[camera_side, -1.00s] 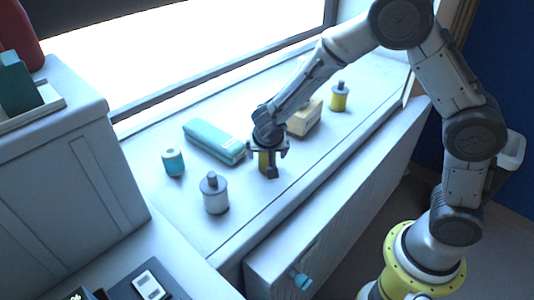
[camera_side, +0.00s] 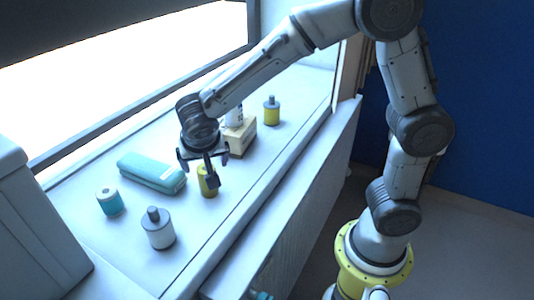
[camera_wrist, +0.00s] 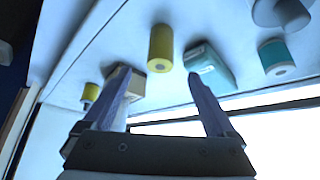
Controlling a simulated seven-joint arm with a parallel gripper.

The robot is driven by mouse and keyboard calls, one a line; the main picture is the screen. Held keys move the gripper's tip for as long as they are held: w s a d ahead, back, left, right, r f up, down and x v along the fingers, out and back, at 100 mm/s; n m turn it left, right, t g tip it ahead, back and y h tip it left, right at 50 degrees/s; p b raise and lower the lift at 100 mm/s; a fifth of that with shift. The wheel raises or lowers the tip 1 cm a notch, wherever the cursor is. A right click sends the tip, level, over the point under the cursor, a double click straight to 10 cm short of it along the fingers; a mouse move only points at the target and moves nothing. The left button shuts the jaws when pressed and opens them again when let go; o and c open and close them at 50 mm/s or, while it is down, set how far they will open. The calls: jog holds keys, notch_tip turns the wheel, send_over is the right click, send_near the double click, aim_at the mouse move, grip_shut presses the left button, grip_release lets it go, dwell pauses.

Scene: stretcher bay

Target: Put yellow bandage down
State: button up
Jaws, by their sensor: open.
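The yellow bandage (camera_side: 207,182) is a short roll standing upright on the pale sill (camera_side: 245,195). It also shows in the wrist view (camera_wrist: 160,47), past the fingertips and clear of both.
A cardboard box (camera_side: 240,138) and a yellow bottle (camera_side: 271,112) are to the right. The sill's front strip is clear.

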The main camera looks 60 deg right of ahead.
jog(key=s+d+r+n+y, duration=0.1)
jog(key=s+d+r+n, duration=0.15)
jog(key=s, duration=0.35)
jog(key=s+d+r+n+y, duration=0.1)
jog(key=s+d+r, duration=0.3)
jog(key=s, duration=0.1)
jog(key=s+n+t+y, duration=0.1)
jog(key=s+n, duration=0.4)
jog(key=s, duration=0.7)
jog(key=shift+r+y, duration=0.4)
jog(key=shift+y, duration=0.5)
jog(key=shift+n, duration=0.25)
